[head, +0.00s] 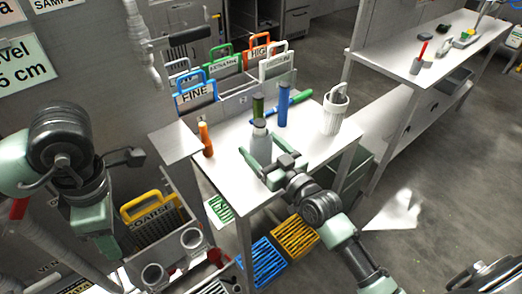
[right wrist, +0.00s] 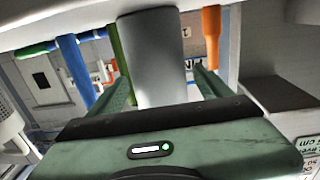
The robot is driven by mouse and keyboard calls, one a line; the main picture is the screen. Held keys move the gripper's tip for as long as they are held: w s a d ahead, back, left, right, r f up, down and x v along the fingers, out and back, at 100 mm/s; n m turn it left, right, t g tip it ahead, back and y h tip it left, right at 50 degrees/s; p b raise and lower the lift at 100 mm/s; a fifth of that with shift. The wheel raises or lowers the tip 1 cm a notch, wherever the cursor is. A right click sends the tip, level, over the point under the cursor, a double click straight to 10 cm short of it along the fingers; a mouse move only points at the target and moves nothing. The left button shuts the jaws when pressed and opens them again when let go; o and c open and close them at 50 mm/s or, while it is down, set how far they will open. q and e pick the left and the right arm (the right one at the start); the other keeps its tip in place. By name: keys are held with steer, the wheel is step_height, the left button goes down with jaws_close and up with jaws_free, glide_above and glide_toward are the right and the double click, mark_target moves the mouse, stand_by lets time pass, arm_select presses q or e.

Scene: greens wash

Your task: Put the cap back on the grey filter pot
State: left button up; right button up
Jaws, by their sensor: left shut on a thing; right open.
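The grey filter pot (head: 260,143) stands upright on the white table, with a narrower light top. I cannot tell whether that top is a cap. My right gripper (head: 261,157) is open, with its green fingers on either side of the pot. In the right wrist view the grey pot (right wrist: 155,62) stands between the two spread fingers, with a gap visible at the right finger. My left gripper (head: 106,244) is low at the left, away from the table, pointing down. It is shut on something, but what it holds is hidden. I cannot make out a loose cap.
An orange cylinder (head: 206,139), a green one (head: 258,106), a blue one (head: 283,105) and a white jug (head: 332,115) stand on the table (head: 318,150). Labelled crates line the back. A yellow-handled crate (head: 150,222) is near my left gripper. The table's front right is clear.

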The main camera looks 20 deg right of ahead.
arm_select(q)
steer(key=shift+w+r, duration=0.1)
steer(key=shift+r, duration=0.2)
arm_select(e)
steer(key=x, duration=0.3)
steer(key=shift+w+a, duration=0.1)
steer(key=shift+w, duration=0.05)
steer(key=c, duration=1.6)
steer(key=shift+r, duration=0.2)
arm_select(q)
steer(key=shift+r+p, duration=0.6)
steer(key=shift+p, duration=0.15)
arm_select(e)
step_height(320, 180, up, 20)
steer(key=shift+f, duration=0.15)
